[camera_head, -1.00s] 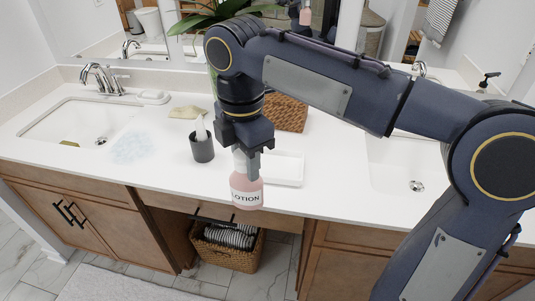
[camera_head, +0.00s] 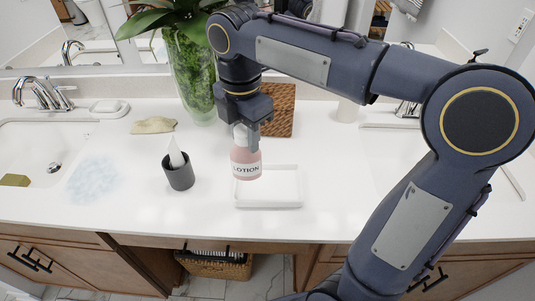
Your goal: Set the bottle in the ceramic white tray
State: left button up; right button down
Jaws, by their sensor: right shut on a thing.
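The bottle (camera_head: 246,163) is pink with a white label reading "LOTION". My right gripper (camera_head: 247,138) is shut on its upper part and holds it upright. The ceramic white tray (camera_head: 282,188) is shallow and rectangular and lies on the white counter. The bottle overlaps the tray's left back part in the picture; I cannot tell whether it touches the tray. The gripper hides the bottle's top. My left gripper is not in view.
A dark grey cup (camera_head: 179,176) with a white tube stands left of the tray. A glass vase with a plant (camera_head: 190,75) and a brown woven panel (camera_head: 279,108) stand behind. A folded beige cloth (camera_head: 154,126) lies farther left. Sinks are at both sides.

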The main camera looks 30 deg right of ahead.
jog(key=d+f, duration=0.5)
jog(key=f, duration=0.4)
jog(key=shift+w+d+f, duration=0.2)
jog(key=shift+w+d, duration=0.2)
jog(key=shift+w, duration=0.05)
jog(key=shift+f+b, duration=0.15)
jog(key=shift+b, duration=0.2)
jog(key=c, duration=1)
grip_release()
jog(key=shift+o, duration=0.2)
